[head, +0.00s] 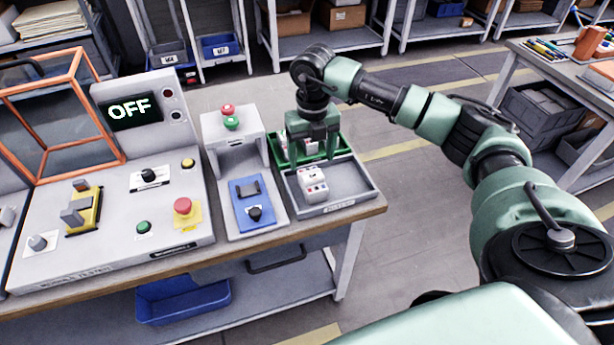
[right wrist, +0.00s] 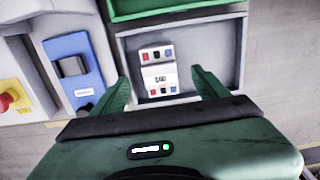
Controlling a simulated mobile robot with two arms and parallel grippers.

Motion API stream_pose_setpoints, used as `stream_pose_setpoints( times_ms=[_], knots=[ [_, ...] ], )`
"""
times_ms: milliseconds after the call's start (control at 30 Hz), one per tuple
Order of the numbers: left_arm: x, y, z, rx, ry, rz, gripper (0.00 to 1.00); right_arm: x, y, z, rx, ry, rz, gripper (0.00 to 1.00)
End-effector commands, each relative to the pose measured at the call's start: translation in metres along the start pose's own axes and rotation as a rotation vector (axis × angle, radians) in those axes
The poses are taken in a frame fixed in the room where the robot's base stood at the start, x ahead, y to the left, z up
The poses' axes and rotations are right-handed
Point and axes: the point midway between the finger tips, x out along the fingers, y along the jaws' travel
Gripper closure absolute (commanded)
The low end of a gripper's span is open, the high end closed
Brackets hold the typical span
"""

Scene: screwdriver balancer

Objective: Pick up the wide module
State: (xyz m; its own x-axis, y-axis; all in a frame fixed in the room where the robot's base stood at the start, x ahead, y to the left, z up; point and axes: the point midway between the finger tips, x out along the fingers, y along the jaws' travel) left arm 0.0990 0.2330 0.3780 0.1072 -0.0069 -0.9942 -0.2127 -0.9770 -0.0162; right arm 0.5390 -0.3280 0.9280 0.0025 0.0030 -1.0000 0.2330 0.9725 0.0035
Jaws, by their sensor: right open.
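The wide module is a white block with small coloured marks (head: 312,184). It lies in the grey tray (head: 352,193) at the right end of the bench. In the right wrist view the module (right wrist: 158,76) shows between and beyond my fingers, with red, dark and blue spots along two edges. My right gripper (head: 312,156) points down above the tray, just behind the module in the head view. In the right wrist view the right gripper (right wrist: 162,90) is open, one finger on each side of the module, with nothing held. My left gripper is not in view.
A green bin (head: 273,148) adjoins the tray at the back. Left of the tray stands a grey fixture with a blue plate (head: 250,205), then a console with an OFF display (head: 133,110) and a red button (head: 183,206).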

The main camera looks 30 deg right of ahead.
Motion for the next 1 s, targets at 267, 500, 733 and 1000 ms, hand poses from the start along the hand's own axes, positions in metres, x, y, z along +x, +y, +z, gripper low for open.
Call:
stream_pose_setpoints(
  times_ms=[267,500,733,1000],
  knots=[
    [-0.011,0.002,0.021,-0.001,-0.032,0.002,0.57,0.029,-0.002,-0.005,0.002,0.006,-0.009,0.25],
    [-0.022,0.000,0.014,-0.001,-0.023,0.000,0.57,0.064,0.001,-0.012,0.002,0.006,-0.005,0.25],
    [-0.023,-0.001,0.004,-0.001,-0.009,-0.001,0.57,0.075,0.001,-0.011,0.001,0.002,-0.005,0.25],
    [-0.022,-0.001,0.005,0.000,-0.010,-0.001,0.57,0.074,0.001,-0.011,0.001,0.002,-0.004,0.70]
  ],
)
